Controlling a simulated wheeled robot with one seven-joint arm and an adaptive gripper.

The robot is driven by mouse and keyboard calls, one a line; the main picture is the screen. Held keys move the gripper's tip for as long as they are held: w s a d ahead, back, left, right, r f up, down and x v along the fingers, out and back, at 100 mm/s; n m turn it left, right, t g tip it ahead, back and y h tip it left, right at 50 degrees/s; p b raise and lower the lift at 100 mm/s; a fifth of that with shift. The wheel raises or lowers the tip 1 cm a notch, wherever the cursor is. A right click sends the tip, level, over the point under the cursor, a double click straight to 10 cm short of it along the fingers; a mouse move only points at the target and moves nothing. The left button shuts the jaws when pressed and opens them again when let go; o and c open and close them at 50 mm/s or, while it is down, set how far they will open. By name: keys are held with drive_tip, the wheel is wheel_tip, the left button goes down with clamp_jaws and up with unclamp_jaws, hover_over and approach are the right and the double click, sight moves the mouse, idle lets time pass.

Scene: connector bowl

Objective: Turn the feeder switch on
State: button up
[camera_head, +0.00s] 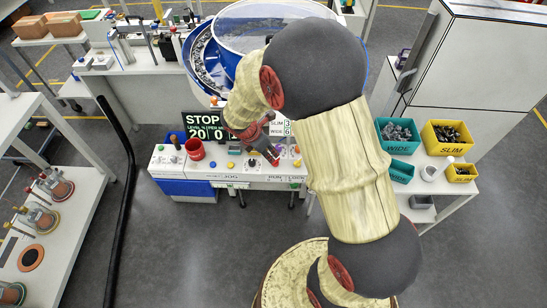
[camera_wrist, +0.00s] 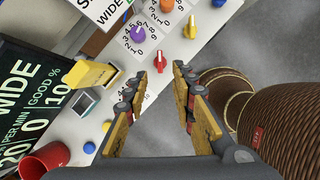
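The control panel (camera_head: 240,165) stands at the front of the bowl feeder, under my arm. In the wrist view a red knob (camera_wrist: 160,61) sits on the white panel (camera_wrist: 160,100), just beyond and between my fingertips. No label that I can read tells which one is the feeder switch. My gripper (camera_wrist: 160,75) is open, empty and above the panel; I cannot tell whether it touches the red knob. In the head view my gripper (camera_head: 272,150) is over the panel's right half.
A dark display (camera_head: 204,127) reads STOP and stands at the panel's back. A red cup (camera_head: 195,149) is on the left. The blue feeder bowl (camera_head: 206,60) is behind. Bins of parts (camera_head: 397,145) stand on a bench at right. A yellow flap (camera_wrist: 92,76) rises beside my left finger.

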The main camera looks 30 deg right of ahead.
sight(275, 162)
drive_tip(key=b+x, duration=0.1)
drive_tip(key=x, duration=0.6)
drive_tip(key=shift+f+b, duration=0.2)
drive_tip(key=shift+b, duration=0.2)
drive_tip(key=shift+c, duration=0.4)
clamp_jaws()
